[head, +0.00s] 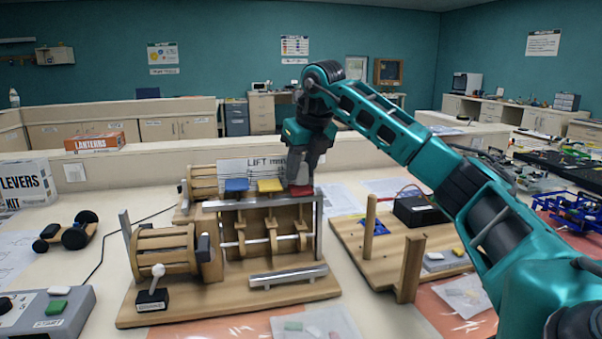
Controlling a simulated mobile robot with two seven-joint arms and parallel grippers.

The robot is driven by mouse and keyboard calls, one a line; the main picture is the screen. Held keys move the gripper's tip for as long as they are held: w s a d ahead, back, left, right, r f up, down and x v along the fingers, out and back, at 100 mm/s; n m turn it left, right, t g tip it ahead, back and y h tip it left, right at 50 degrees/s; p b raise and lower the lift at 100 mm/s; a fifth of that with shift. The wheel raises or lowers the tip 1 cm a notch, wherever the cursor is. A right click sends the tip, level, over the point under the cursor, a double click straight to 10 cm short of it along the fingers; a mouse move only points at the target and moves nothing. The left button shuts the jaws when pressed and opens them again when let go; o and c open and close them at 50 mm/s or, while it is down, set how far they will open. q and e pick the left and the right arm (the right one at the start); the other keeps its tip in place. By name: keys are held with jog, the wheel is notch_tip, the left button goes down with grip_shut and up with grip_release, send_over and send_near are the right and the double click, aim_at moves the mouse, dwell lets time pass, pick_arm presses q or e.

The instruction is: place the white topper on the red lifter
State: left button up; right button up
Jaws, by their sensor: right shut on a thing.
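The red lifter (302,190) is the rightmost of three coloured pads on top of the wooden cam machine, beside the yellow lifter (270,185) and the blue lifter (236,185). My right gripper (299,178) points down right over the red lifter and covers part of it. It is shut on a small pale piece, taken to be the white topper, mostly hidden by the fingers. I cannot tell whether that piece touches the red lifter. My left gripper is not in view.
The machine's metal frame (262,201) runs under the lifters. A wooden board (386,262) with upright posts, a black box (418,210) and small pale pieces lies to the right. A grey control box (45,315) and a wheeled wooden toy (66,232) are at the left.

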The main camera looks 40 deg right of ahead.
jog(key=shift+f, duration=0.4)
jog(key=shift+f, duration=0.2)
jog(key=o, duration=1)
jog(key=shift+r, duration=0.1)
jog(key=p+v, duration=0.1)
jog(key=v, duration=1.1)
jog(key=shift+a+r, duration=0.1)
